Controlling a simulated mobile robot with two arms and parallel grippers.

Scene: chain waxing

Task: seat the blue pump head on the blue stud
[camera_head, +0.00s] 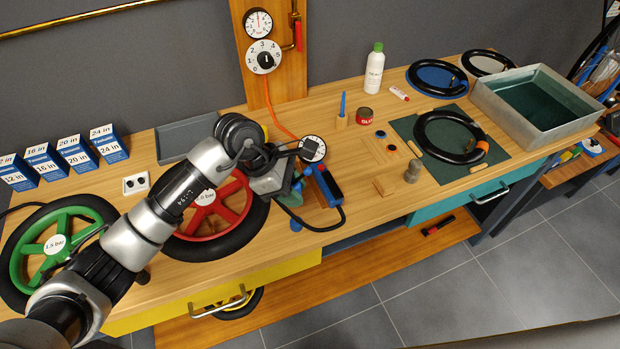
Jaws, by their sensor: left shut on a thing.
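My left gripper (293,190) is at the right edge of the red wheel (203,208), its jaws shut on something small. The held piece is mostly hidden by the gripper, so I cannot tell its shape or whether it touches anything. A small blue piece (296,225) shows just below the jaws, at the tyre's edge. I cannot tell whether it is the pump head or the stud. A blue pump body (328,187) with a red part stands right of the jaws, and a black hose (342,218) loops from it back towards them. My right gripper is not in view.
A round gauge (313,148) stands just behind the gripper. A green wheel (55,244) lies at left, with several blue boxes (75,153) behind it. A green mat (490,160) with a black tyre and a metal tub (484,100) are at right.

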